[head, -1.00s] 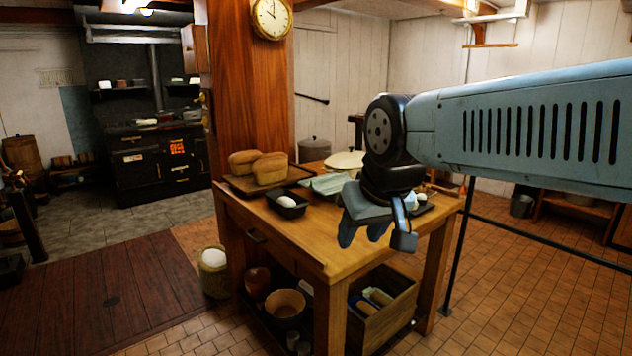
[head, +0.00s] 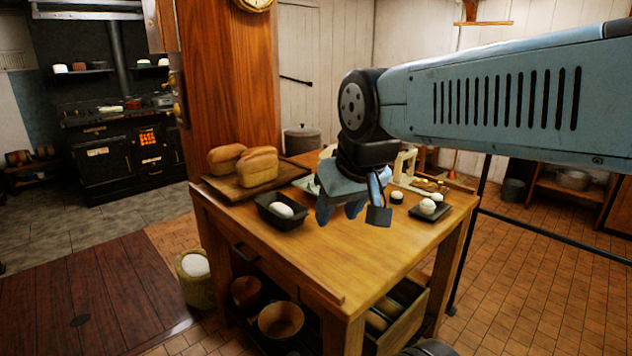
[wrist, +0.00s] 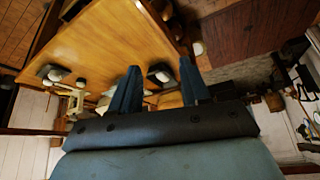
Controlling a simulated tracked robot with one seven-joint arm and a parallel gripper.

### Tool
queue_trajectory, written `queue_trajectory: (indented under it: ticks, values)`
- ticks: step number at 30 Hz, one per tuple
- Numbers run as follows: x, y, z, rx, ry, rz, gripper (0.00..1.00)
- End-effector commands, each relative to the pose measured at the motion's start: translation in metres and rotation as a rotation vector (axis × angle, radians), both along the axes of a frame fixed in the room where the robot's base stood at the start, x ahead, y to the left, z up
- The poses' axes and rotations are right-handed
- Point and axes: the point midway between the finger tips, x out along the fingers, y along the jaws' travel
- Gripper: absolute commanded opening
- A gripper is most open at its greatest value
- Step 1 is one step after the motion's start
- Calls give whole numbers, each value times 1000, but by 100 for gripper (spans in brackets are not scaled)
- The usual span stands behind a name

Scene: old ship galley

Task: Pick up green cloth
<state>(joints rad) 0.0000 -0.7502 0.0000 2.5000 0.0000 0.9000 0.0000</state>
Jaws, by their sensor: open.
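My gripper (head: 350,212) hangs over the far middle part of the wooden table, open and empty. Its two blue fingers stand apart in the wrist view (wrist: 158,75). A pale green cloth (head: 308,184) lies on the table behind my gripper, just right of the bread board. Only its left edge shows in the head view; my gripper hides the rest. I cannot make the cloth out clearly in the wrist view.
The wooden table (head: 300,255) has a clear front part. Two loaves (head: 258,167) lie on a board at the left. A dark tin (head: 281,210) holds a white lump. A dark tray (head: 432,208) with white round things is at the right. A wooden post rises behind the table.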

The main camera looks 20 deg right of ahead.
Motion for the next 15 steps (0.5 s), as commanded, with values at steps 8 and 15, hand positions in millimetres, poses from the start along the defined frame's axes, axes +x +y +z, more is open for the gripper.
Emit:
queue_trajectory:
  ticks: [8, 15]
  values:
    - [1, 0, 0, -1, 1, 2, 46]
    - [30, -13, 6, -54, 37, 70, 46]
